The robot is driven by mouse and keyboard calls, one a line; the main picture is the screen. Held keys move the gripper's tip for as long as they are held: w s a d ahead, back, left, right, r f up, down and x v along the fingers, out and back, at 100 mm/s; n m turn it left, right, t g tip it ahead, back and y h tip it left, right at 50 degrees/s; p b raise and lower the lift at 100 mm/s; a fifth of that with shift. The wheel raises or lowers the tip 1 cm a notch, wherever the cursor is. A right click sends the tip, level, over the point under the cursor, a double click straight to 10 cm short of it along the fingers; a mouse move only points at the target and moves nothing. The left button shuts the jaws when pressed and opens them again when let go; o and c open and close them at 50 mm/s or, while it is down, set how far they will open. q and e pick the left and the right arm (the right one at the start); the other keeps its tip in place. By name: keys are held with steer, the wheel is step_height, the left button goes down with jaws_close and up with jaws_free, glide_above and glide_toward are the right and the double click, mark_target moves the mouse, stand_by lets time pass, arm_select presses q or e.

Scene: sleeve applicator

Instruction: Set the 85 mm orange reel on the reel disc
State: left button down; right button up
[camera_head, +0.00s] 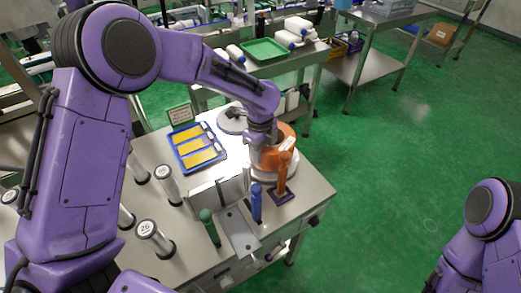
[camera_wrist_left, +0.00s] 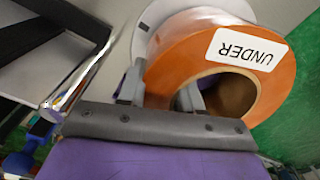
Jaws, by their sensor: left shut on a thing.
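The orange reel (camera_head: 286,132) is at the right back part of the workbench, partly hidden by my left arm. In the left wrist view the reel (camera_wrist_left: 200,55) shows a white label reading "UNDER" and an open core. My left gripper (camera_wrist_left: 163,90) is shut on the reel's wall, one finger outside and one inside the core. A pale round disc (camera_wrist_left: 147,32) lies beneath the reel; its edge also shows in the head view (camera_head: 273,179). I cannot tell whether reel and disc touch. My right gripper is out of view; only part of that arm shows.
A metal block and plate (camera_head: 238,232), a blue tray (camera_head: 197,147) with yellow strips and several clear cylinders (camera_head: 168,185) occupy the bench. Another grey disc (camera_head: 230,124) lies behind.

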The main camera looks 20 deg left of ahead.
arm_select(q)
steer(key=shift+w+f, duration=0.1)
steer(key=shift+f, duration=0.25)
steer(key=c, duration=1)
jaws_free()
steer(key=o, duration=0.3)
steer(key=shift+s+r, duration=0.15)
steer(key=shift+s, duration=0.05)
steer(key=shift+w, duration=0.1)
steer(key=r, duration=0.7)
steer(key=r+b, duration=0.1)
steer(key=r, duration=0.2)
steer(key=shift+s+a+r, duration=0.1)
steer(key=shift+s+r, duration=0.05)
steer(key=shift+s, duration=0.1)
